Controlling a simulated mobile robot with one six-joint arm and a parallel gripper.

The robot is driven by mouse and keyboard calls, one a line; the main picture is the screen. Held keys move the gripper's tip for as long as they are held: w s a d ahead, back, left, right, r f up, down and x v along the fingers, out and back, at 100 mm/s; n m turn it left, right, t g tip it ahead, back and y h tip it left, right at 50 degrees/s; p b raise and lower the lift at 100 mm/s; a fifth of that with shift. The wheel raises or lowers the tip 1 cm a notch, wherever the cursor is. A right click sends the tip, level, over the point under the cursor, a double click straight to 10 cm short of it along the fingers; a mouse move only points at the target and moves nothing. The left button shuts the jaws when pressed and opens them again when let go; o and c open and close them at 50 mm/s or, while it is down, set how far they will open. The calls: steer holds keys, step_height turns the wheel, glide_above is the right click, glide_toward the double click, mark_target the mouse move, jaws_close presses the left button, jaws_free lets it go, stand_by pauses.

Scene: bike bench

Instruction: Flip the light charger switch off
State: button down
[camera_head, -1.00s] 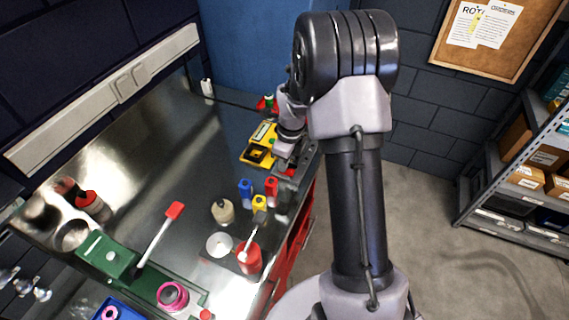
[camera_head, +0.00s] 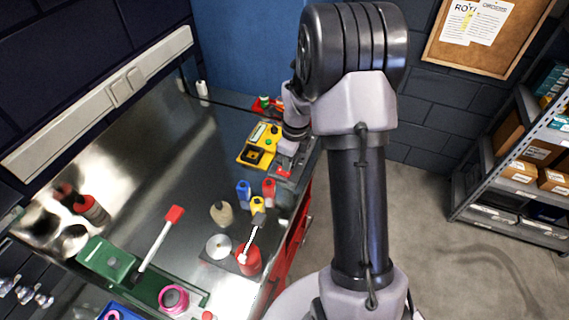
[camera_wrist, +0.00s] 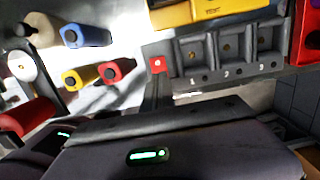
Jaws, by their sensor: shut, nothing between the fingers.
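The grey light charger (camera_wrist: 232,60) has a row of bays numbered 1, 2 and 3 and fills the upper right of the wrist view. Its red switch (camera_wrist: 157,64) with a pale spot is at its left end. In the head view the charger (camera_head: 301,163) lies at the bench's right edge, with the red switch (camera_head: 284,173) at its near end. My gripper (camera_wrist: 156,88) is shut and empty, its narrow dark fingertips just below the switch in the wrist view. I cannot tell whether they touch it, nor which way it is set.
A yellow tester (camera_head: 258,145) stands left of the charger. Blue (camera_head: 244,190), red (camera_head: 269,188) and yellow (camera_head: 258,204) bottles stand nearby on the bench. A red cup (camera_head: 249,262) holding a brush is closer. A shelf rack (camera_head: 520,150) stands at the right.

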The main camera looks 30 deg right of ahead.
step_height(320, 180, up, 12)
steer(key=s+p, duration=0.1)
steer(key=p, duration=0.1)
steer(key=shift+d+p, duration=0.3)
steer(key=shift+p, duration=0.1)
steer(key=w+f+b, duration=0.1)
steer(key=f+b, duration=0.2)
steer(key=f, duration=0.1)
steer(key=w+a+f+b, duration=0.1)
steer(key=f+b, duration=0.2)
steer(key=f, duration=0.2)
steer(key=f+b, duration=0.3)
steer(key=f, duration=0.1)
steer(key=shift+w+a+f+b, duration=0.25)
steer(key=shift+w+f+b, duration=0.05)
steer(key=shift+w+b, duration=0.1)
